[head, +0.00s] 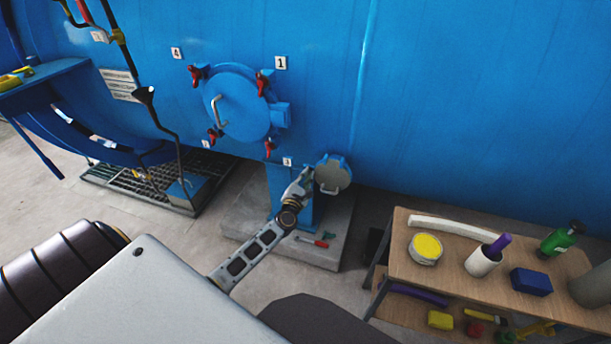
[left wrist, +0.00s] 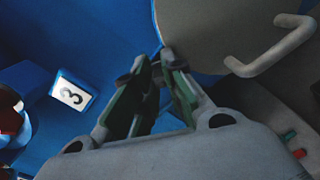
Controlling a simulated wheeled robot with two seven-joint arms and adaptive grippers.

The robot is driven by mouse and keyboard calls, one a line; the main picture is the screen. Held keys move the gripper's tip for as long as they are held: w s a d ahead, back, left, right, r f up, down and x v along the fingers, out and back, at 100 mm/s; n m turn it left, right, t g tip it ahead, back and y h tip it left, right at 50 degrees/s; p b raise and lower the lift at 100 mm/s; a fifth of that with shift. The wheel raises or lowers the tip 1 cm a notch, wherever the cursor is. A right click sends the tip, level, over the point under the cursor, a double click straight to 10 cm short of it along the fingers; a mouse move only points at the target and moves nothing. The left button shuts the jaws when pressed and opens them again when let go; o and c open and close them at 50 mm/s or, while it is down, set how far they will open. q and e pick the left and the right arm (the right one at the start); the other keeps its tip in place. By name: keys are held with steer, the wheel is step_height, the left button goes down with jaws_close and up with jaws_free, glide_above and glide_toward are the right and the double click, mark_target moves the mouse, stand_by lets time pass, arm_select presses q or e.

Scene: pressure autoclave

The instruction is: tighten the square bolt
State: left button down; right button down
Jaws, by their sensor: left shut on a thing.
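A small round grey hatch (head: 333,173) with a bar handle sits low on the blue vessel; it also shows in the left wrist view (left wrist: 215,35). My left gripper (head: 304,182) is at the left edge of this hatch. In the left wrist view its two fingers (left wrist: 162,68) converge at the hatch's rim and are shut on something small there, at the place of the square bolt. The bolt itself is hidden by the fingertips. My right gripper is not in view.
A larger blue round door (head: 238,103) with red clamps is above left. A red-handled tool (head: 315,240) lies on the concrete plinth (head: 338,222) below. A wooden table (head: 400,269) with several containers stands at right. A floor grating (head: 130,190) lies left.

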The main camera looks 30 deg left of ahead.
arm_select(q)
steer(key=m+p, duration=0.4)
steer(key=m, duration=0.6)
steer(key=shift+d+f, duration=0.1)
steer(key=shift+d, duration=0.05)
steer(key=m+p, duration=0.3)
steer(key=m, duration=0.5)
steer(key=shift+f, duration=0.15)
steer(key=shift+m+p, duration=0.4)
steer(key=shift+m, duration=0.7)
steer(key=shift+f+m+p, duration=0.15)
steer(key=shift+m+p, duration=0.4)
steer(key=shift+m, duration=1.95)
steer(key=shift+f+m+p, duration=0.1)
steer(key=shift+m+p, duration=0.45)
steer(key=shift+m, duration=1.95)
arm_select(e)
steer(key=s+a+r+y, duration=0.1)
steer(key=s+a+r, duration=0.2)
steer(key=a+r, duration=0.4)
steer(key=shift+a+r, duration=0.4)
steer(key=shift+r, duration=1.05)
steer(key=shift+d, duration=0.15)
